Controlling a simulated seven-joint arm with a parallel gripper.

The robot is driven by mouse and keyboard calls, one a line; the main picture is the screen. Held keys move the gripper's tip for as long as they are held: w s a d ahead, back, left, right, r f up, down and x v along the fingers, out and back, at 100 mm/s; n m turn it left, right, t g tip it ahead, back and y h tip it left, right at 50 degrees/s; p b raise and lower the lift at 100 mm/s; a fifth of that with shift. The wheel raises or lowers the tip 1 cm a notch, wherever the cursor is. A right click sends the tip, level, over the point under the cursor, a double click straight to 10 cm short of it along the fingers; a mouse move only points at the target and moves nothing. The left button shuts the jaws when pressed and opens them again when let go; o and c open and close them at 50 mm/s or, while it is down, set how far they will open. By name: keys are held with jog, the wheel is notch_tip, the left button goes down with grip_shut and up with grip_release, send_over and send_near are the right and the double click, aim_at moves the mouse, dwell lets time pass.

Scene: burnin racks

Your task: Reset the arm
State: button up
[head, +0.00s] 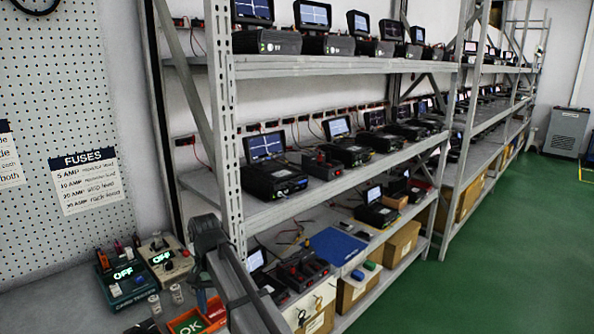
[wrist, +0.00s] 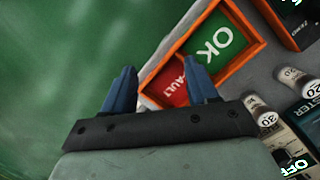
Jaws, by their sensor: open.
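My gripper (wrist: 160,82) is open, with its two blue fingers apart and nothing between them in the wrist view. It points toward an orange-rimmed tray (wrist: 152,76) with a red FAULT section (wrist: 168,86) and a green OK section (wrist: 218,40). The fingers overlap the tray's near side in the picture; I cannot tell how far above it they are. In the head view my arm reaches in at the bottom, and its end hangs over the bench near the tray (head: 216,313). The fingertips are mostly hidden there.
Two testers reading OFF, one teal (head: 118,290) and one pale (head: 165,258), stand left of my arm. Small fuse jars (head: 155,304) stand beside them. A metal rack (head: 225,130) with several devices rises close behind my arm. The green floor (head: 520,240) at right is clear.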

jog(key=d+f+m+g+h, duration=0.1)
jog(key=d+f, duration=1)
jog(key=d, duration=0.3)
jog(key=s+d+f, duration=0.2)
jog(key=d+f, duration=0.2)
jog(key=f, duration=0.2)
jog(key=s+d+f+g, duration=0.1)
jog(key=s+d+f, duration=0.2)
jog(key=f, duration=0.4)
jog(key=s+d+f, duration=0.2)
jog(key=d+f, duration=0.2)
jog(key=f, duration=0.2)
jog(key=s+d+f+g, duration=0.1)
jog(key=s+d+f, duration=0.3)
jog(key=s+f, duration=0.3)
jog(key=s+d+f+y, duration=0.1)
jog(key=s+d+f, duration=0.3)
jog(key=s+f, duration=0.3)
jog(key=s+d+f+g, duration=0.1)
jog(key=s+d+f, duration=0.4)
jog(key=s, duration=0.9)
notch_tip(320, 180, down, 3)
jog(key=shift+s+r+g+y, duration=0.15)
jog(key=shift+s+g+y, duration=0.15)
jog(key=shift+s+y, duration=0.1)
jog(key=shift+c, duration=0.4)
